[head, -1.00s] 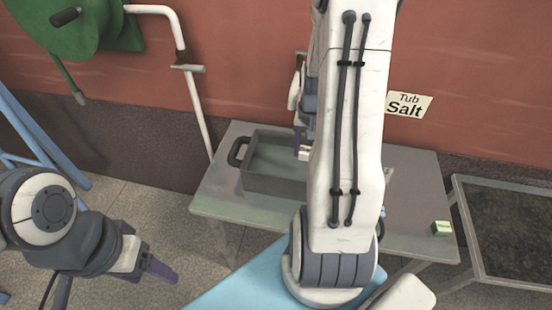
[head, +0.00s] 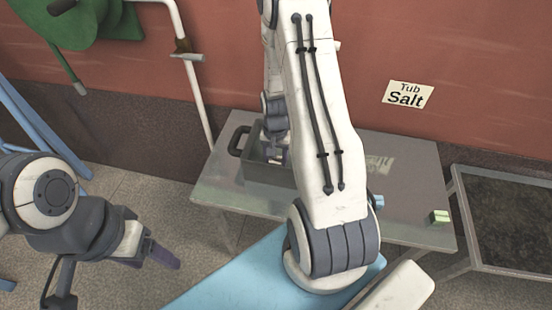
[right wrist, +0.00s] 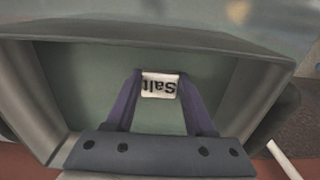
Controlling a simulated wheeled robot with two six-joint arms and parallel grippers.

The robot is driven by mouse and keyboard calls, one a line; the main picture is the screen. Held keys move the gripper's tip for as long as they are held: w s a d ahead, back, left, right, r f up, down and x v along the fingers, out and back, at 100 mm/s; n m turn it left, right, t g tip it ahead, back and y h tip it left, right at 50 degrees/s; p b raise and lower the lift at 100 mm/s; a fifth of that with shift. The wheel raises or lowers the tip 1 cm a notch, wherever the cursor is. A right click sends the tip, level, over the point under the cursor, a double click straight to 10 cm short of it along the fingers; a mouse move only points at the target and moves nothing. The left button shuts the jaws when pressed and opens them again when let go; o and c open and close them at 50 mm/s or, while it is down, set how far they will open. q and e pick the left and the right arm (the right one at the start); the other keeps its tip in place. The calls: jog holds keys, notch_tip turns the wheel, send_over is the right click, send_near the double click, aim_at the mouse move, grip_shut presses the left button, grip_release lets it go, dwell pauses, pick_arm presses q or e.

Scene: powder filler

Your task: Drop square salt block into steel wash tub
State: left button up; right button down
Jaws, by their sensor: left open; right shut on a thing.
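The steel wash tub (head: 268,174), a grey-green box with a dark handle at its left, stands on the left part of the metal table. In the right wrist view its walls (right wrist: 40,95) surround my fingers. My right gripper (head: 277,157) is down at the tub's opening, partly hidden behind my arm. In the right wrist view the right gripper (right wrist: 160,92) is shut on the white salt block (right wrist: 160,86), which bears the word "Salt" upside down. The block is above or inside the tub; its exact height is unclear. My left gripper (head: 163,256) is open and empty at lower left, away from the table.
A small green block (head: 439,216) lies at the table's right end. The table (head: 410,180) is largely clear between. A dark-topped stand (head: 510,215) is at right. A white pipe (head: 195,95) stands behind the table.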

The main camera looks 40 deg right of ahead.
jog(key=shift+f+b, duration=0.4)
jog(key=shift+f, duration=0.2)
jog(key=shift+c, duration=1.3)
grip_release()
